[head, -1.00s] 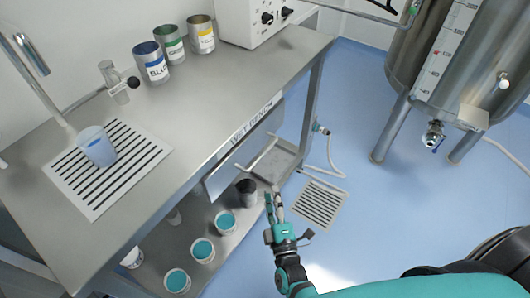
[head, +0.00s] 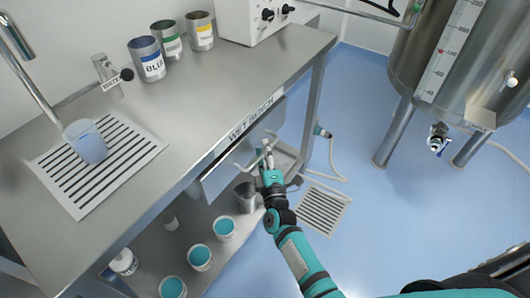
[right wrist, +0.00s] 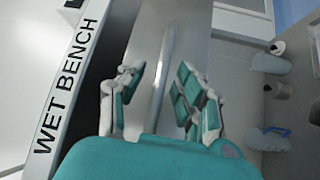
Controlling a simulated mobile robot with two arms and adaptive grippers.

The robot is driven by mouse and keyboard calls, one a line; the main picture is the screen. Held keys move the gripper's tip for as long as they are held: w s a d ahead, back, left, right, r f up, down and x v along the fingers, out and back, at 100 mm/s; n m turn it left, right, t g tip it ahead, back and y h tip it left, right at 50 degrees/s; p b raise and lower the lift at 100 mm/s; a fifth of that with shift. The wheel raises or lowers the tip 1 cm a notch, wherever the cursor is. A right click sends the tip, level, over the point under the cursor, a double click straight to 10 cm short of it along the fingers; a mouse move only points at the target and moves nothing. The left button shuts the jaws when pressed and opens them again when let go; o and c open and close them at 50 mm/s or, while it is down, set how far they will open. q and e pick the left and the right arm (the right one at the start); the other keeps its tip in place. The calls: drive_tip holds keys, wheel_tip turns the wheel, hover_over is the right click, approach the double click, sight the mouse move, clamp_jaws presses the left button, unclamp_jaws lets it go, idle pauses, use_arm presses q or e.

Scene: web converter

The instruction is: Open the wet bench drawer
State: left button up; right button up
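The wet bench (head: 95,206) is a steel table with a "WET BENCH" label (head: 250,118) on its front edge. The drawer's grey front (head: 222,176) is just under this edge, with a pale bar handle (head: 243,167) standing out from it. My right gripper (head: 267,153) is at the handle's right part, and its fingers partly overlap it. In the right wrist view, the right gripper (right wrist: 160,88) has its fingers apart, with the handle bar (right wrist: 162,70) running between them; contact cannot be told. My left gripper is not in view.
Below the drawer, a shelf holds several white cups of teal liquid (head: 200,257) and a dark metal cup (head: 245,196). Blue, green and yellow labelled cans (head: 147,60) stand on the bench. A floor grate (head: 322,208) and open blue floor lie to the right; a steel tank (head: 440,70) stands beyond.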

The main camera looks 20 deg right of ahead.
clamp_jaws()
idle(0.4)
drive_tip(key=shift+s, duration=0.1)
drive_tip(key=s+d+p, duration=0.8)
drive_tip(key=s+d, duration=0.8)
drive_tip(key=s, duration=0.4)
drive_tip(key=shift+s+d+p, duration=0.2)
drive_tip(key=shift+s+p, duration=0.15)
drive_tip(key=shift+p, duration=0.05)
drive_tip(key=shift+r, duration=0.1)
